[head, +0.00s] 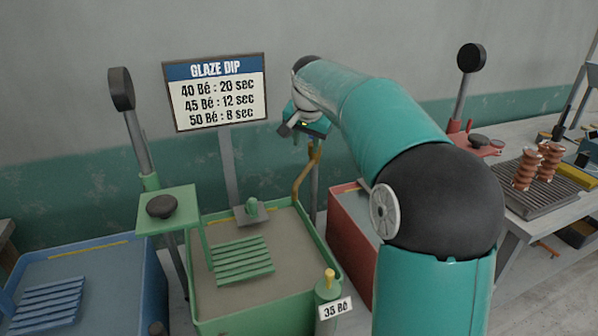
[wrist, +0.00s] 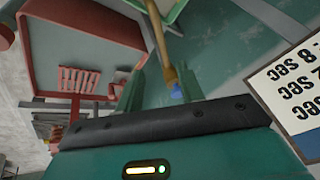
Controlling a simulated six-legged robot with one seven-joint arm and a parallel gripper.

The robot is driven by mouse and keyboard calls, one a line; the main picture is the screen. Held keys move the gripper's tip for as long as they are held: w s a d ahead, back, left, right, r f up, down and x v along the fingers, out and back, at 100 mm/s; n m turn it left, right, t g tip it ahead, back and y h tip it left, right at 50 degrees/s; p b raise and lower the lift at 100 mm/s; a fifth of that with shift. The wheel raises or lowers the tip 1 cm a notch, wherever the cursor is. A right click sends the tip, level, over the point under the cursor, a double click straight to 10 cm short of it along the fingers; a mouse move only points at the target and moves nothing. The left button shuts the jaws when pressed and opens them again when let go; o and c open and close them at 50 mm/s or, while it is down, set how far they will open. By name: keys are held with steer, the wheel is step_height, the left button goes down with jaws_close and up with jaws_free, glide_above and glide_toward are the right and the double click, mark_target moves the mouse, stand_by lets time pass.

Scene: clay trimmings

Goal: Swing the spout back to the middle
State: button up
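The spout (head: 305,174) is a bent ochre pipe on a grey post behind the gap between the green and red tanks. Its lower end reaches over the back right of the green tank (head: 205,315). My gripper (head: 304,130) is at the spout's upper end, partly hidden by my own arm in the head view. In the wrist view the ochre pipe (wrist: 158,38) runs between the two teal fingers, with a blue piece at its near end. The fingers stand apart, with a gap beside the pipe on the left; contact on the right is unclear.
A red tank (head: 348,215) stands right of the green one, a blue tank (head: 105,285) left. The glaze sign (head: 216,92) stands close left of my gripper. A black-knobbed lever (head: 122,90) rises at left. A bench with a rack (head: 545,190) is at right.

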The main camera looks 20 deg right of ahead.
mark_target(303, 173)
steer(key=x, duration=1.3)
steer(key=shift+w+f, duration=0.15)
steer(key=shift+f, duration=0.05)
jaws_close()
